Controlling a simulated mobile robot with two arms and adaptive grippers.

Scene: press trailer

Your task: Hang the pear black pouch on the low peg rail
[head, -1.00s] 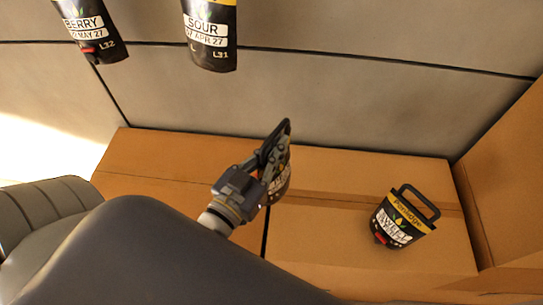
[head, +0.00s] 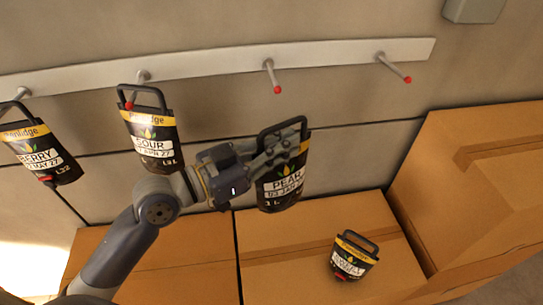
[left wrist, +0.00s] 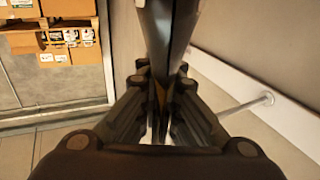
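The black pear pouch (head: 282,192), with a yellow band and a looped top handle, is held upright by my left gripper (head: 290,145). Its dark edge stands between the fingers in the left wrist view (left wrist: 165,35). The low peg rail (head: 205,64) runs along the wall above, with several red-tipped pegs. The pouch is apart from the rail, below a bare peg (head: 271,78). Another bare peg (head: 394,68) is farther right. The gripper's fingers partly cover the pouch. My right gripper is not in view.
A sour pouch (head: 152,140) and a berry pouch (head: 43,155) hang from the two left pegs. Another black pouch (head: 353,258) rests on a cardboard box (head: 300,235). More boxes (head: 460,190) stand at right. A grey wall box (head: 473,10) is at top right.

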